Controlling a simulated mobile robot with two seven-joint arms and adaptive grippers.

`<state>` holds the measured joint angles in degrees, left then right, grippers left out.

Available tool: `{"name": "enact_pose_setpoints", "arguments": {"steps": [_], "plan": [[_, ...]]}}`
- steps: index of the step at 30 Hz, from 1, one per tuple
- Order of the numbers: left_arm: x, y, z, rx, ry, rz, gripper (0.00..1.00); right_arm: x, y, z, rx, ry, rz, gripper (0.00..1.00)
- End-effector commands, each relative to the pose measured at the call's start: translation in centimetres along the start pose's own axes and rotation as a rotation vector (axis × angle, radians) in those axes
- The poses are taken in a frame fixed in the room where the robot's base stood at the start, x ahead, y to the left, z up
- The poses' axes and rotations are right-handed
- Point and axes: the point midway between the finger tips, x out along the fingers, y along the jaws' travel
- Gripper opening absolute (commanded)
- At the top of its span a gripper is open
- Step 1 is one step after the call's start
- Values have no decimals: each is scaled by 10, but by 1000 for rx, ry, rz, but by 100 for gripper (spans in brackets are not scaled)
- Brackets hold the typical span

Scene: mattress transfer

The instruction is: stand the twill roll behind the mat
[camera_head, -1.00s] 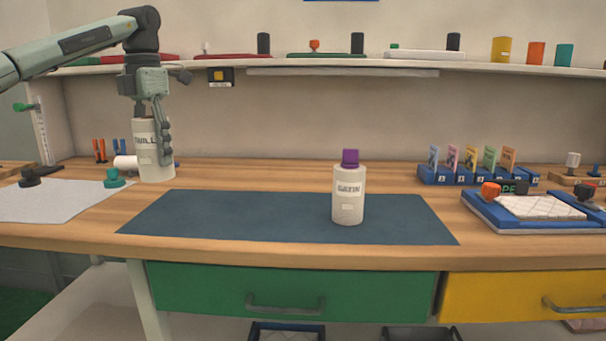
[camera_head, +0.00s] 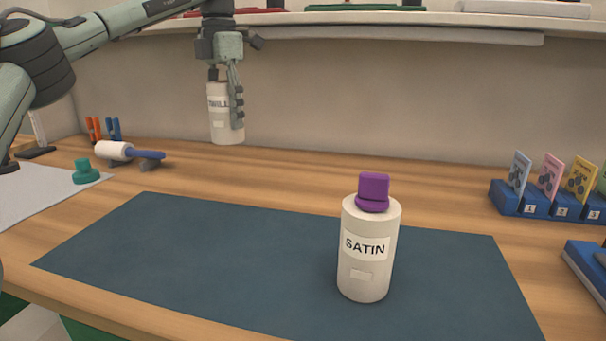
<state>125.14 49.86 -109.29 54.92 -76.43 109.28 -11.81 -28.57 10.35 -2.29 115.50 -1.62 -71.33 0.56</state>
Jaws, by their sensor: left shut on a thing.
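The twill roll (camera_head: 221,124) is a cream cylinder with a label that reads TWILL, partly covered by a finger. My left gripper (camera_head: 227,100) is shut on it from above. It holds the roll upright, and its bottom seems to be above the wood behind the mat. The dark blue mat (camera_head: 220,250) lies flat on the wooden bench. A cream roll labelled SATIN (camera_head: 368,255) with a purple top stands on the right part of the mat. My right gripper is not in view.
A lint roller with a blue handle (camera_head: 148,154) and a green knob (camera_head: 85,172) lie at the left. A blue card rack (camera_head: 540,208) stands at the right. The wood strip behind the mat (camera_head: 320,185) is clear. A shelf (camera_head: 400,22) runs along the back wall.

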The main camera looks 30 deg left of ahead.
Motion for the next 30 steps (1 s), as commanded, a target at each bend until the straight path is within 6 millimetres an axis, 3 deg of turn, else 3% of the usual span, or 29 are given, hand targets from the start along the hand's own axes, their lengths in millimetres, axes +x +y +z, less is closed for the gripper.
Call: {"name": "enact_pose_setpoints", "arguments": {"steps": [13, 19, 25, 30], "plan": [[55, -70, 62, 4, 3, 1, 16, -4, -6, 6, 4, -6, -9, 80], [66, -79, 71, 2, 1, 1, 16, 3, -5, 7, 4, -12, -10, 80], [94, -79, 70, 1, 2, 0, 16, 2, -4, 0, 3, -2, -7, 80], [104, -79, 70, 1, -1, 0, 16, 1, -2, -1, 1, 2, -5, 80]]}}
